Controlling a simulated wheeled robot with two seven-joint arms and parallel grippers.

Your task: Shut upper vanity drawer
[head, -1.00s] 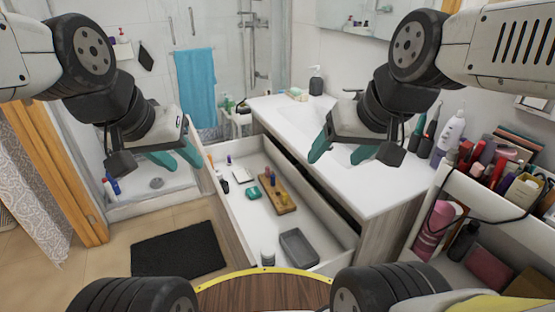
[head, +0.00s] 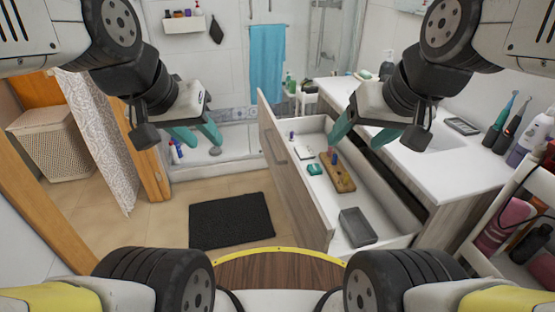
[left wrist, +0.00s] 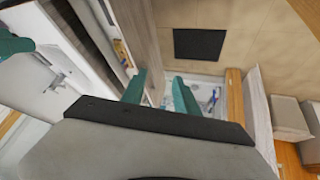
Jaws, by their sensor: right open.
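The upper vanity drawer is pulled out, its wood-look front panel (head: 292,170) standing well away from the white-topped vanity (head: 440,168). A grey tray (head: 357,227), a wooden tray (head: 338,173) and small items lie inside the drawer. My left gripper (head: 196,137) is open and empty, left of the drawer front and apart from it in the head view. Its teal fingers show spread in the left wrist view (left wrist: 158,92), with the drawer beside them. My right gripper (head: 364,133) is open and empty. In the head view it overlaps the drawer's far part and the countertop.
A dark mat (head: 231,220) lies on the tiled floor left of the drawer. A cart (head: 480,255) with bottles stands at the right. A laundry basket (head: 52,143) and a patterned curtain (head: 100,140) are at the left. A round wooden surface (head: 280,272) is near my base.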

